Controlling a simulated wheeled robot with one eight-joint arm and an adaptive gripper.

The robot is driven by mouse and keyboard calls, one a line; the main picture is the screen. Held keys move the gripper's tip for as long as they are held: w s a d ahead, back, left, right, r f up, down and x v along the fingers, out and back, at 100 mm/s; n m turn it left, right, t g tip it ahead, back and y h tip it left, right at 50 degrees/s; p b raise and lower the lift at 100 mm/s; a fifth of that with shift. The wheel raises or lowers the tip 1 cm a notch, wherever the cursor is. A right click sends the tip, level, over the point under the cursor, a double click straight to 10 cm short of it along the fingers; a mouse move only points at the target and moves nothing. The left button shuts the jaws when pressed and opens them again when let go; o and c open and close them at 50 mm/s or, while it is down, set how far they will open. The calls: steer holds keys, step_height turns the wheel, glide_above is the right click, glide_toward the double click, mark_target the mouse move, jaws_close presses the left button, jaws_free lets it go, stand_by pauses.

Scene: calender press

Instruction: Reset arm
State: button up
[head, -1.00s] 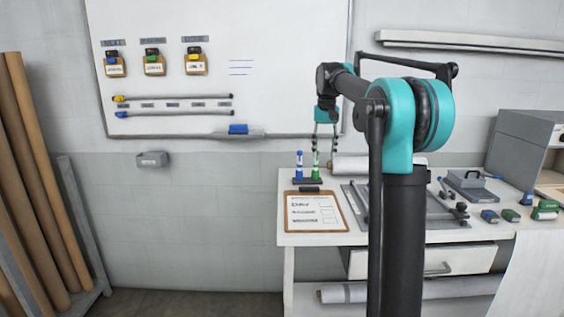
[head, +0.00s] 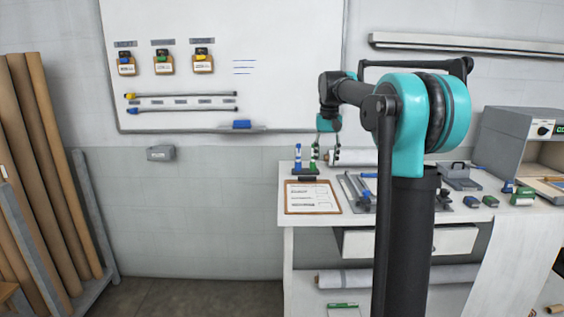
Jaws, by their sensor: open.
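My gripper (head: 325,150) is at the end of my teal and black arm, at the back left of the white table (head: 290,226). It points down just above and beside a blue marker (head: 298,158) and a green marker (head: 314,156), which stand upright in a dark holder (head: 305,174). The jaws are open; I see nothing held between them. Its fingers are small and partly lost against the roll behind. My upper arm hides part of the table.
A clipboard (head: 312,197) lies at the table's front left. A tray with tools (head: 356,190) lies right of it. A grey machine (head: 512,140) stands at the right. Brown rolls (head: 50,180) lean in a rack at far left. A whiteboard (head: 285,60) hangs behind. The floor at left centre is clear.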

steer(key=s+d+f+t, duration=0.1)
steer(key=s+f+t, duration=0.1)
steer(key=s+f, duration=1.3)
steer(key=s+d+f+t, duration=0.1)
steer(key=s+d+f, duration=0.1)
steer(key=s+f, duration=1.3)
steer(key=s, duration=0.3)
steer(key=shift+d+n+t, duration=0.25)
steer(key=shift+n+t, duration=0.15)
